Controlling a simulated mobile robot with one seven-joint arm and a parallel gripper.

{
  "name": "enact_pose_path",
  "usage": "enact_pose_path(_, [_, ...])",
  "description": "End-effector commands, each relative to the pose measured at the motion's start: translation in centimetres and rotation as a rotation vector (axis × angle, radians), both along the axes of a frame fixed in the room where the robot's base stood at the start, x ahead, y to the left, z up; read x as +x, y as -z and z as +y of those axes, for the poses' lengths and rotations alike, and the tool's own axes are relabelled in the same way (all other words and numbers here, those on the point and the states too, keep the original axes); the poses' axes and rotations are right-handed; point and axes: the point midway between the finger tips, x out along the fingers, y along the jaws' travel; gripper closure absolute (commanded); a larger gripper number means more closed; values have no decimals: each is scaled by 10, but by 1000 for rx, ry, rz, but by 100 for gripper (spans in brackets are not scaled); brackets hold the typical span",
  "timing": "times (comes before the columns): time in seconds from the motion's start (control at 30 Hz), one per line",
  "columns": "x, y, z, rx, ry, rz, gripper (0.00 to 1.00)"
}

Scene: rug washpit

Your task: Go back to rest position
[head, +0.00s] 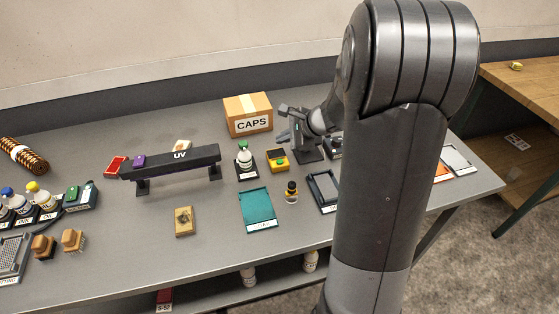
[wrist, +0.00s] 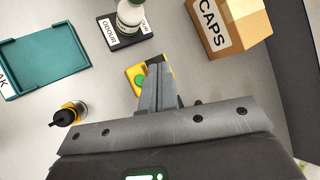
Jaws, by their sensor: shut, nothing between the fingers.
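My gripper (head: 286,112) is raised above the grey table, just right of the cardboard box marked CAPS (head: 248,115) in the head view. In the wrist view its two fingers (wrist: 156,72) are together and hold nothing. Below them is a yellow device with a green button (wrist: 141,80), partly hidden by the fingers. The same yellow device (head: 277,160) stands clear on the table in the head view. My arm's large links cover the right middle of the head view and hide part of the table.
A teal tray (head: 257,209), a small dark-capped bottle (head: 291,192) and a white bottle on a dark stand (head: 244,160) are nearby. A black UV bar (head: 180,160) bridges the table further left. A wooden table (head: 525,80) stands at right. Bare tabletop lies between several items.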

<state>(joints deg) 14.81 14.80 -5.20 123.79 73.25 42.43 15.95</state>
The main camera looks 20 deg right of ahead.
Motion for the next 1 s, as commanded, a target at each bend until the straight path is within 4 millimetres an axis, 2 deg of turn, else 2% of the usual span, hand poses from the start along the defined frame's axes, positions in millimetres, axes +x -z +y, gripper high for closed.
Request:
enact_pose_path(0.43, [0,-1,0,0,0,0,100])
enact_pose_path(0.57, [-6,-9,6,-23,-38,-13,100])
enact_pose_path(0.67, [-20,-26,19,-75,-123,-42,100])
enact_pose_path(0.77, [-44,-48,36,-159,-251,-84,100])
enact_pose_path(1.0, [-112,-90,66,-403,-571,-181,100])
